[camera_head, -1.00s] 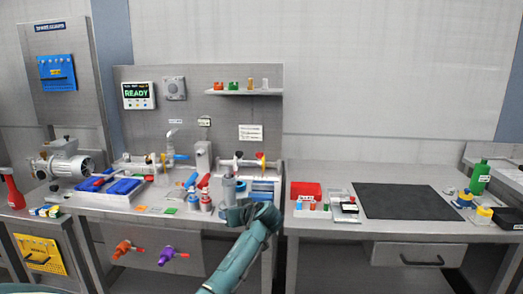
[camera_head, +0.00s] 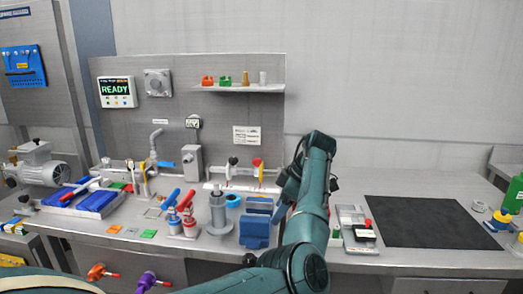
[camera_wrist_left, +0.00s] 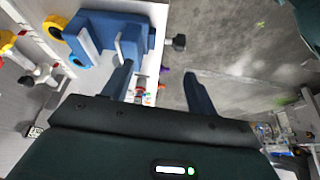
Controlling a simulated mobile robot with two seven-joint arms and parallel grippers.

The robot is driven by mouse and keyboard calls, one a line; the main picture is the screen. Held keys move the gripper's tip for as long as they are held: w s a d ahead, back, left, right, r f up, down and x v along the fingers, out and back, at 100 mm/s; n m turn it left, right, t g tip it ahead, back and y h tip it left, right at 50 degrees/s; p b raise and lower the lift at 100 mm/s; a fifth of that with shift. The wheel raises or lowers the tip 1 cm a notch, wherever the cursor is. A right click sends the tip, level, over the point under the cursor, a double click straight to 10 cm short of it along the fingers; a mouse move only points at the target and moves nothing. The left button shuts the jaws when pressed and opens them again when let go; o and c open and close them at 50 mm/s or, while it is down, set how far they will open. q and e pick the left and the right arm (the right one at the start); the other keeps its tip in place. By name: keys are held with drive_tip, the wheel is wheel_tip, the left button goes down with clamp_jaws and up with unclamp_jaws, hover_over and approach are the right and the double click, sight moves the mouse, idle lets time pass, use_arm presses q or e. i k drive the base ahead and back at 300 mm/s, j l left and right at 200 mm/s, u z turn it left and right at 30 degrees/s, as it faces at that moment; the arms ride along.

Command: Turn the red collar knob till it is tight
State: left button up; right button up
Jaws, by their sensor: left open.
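I cannot say for sure which part is the red collar knob. A small red knob (camera_head: 257,162) tops a yellow piece on the white rail at the back of the left bench. My left gripper (camera_head: 284,190) hangs beside the blue block (camera_head: 256,230), its jaws pointing down and left. In the left wrist view the open fingers (camera_wrist_left: 159,88) have nothing held between them. My right gripper does not show.
Red-handled and blue-handled bottles (camera_head: 187,215) and a grey cylinder (camera_head: 219,212) stand left of the block. A dark mat (camera_head: 430,221) covers the right bench, with a grey tray (camera_head: 352,215) beside it. Orange (camera_head: 98,272) and purple (camera_head: 147,281) valves stick out below the left bench.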

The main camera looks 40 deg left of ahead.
sight(257, 162)
drive_tip(key=i+j, duration=0.95)
drive_tip(key=i, duration=0.2)
